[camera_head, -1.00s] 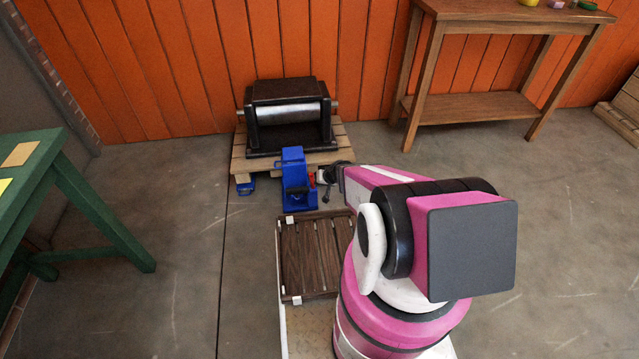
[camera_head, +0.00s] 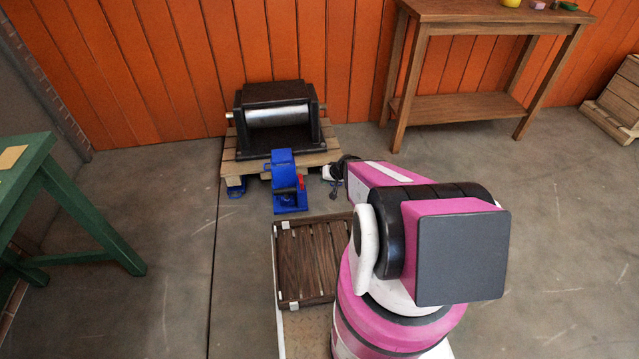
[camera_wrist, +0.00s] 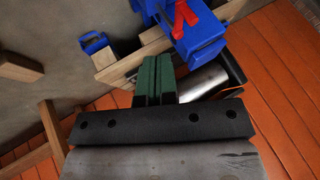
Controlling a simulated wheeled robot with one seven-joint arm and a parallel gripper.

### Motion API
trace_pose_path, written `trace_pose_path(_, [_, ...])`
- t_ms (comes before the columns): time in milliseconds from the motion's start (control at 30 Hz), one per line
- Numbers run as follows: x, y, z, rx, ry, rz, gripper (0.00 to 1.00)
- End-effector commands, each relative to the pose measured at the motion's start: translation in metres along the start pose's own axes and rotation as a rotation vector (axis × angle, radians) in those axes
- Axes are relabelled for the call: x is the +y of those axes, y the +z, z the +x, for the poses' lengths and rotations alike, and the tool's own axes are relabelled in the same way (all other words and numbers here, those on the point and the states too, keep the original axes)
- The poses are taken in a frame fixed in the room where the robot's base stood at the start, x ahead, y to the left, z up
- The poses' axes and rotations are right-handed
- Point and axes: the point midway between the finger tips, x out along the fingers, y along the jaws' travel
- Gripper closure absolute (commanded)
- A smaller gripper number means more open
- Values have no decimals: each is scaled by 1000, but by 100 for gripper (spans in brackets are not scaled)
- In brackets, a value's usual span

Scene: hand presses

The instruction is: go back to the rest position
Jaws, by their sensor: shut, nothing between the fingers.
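My gripper (camera_wrist: 157,66) shows in the wrist view as two green fingers side by side, shut and empty. In the head view it is a small dark and white shape at the end of my pink arm, just right of the blue pallet jack-like device (camera_head: 287,182), with a gap between them. The blue device has a red part and stands at the front of the press. In the wrist view the blue device (camera_wrist: 192,30) is at the top, beyond the fingertips. My pink forearm hides part of the floor.
The black press (camera_head: 278,118) with a silver roller sits on a wooden pallet (camera_head: 228,165) by the orange wall. A dark slatted crate (camera_head: 305,262) lies before me. A green table (camera_head: 85,215) stands left, a wooden table (camera_head: 480,106) back right. Floor between is clear.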

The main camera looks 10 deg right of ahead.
Motion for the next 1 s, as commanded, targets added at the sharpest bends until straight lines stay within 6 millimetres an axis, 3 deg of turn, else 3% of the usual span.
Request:
trace_pose_path(33, [-1,1,-10,1,1,1,100])
trace_pose_path(167, [-1,1,-20,1,1,0,100])
trace_pose_path(767, [-5,0,-25,-8,-1,-4,100])
trace_pose_path(867, [-17,-2,-39,-44,1,-18,100])
trace_pose_path(1000, [-44,-6,-76,-143,27,-42,100])
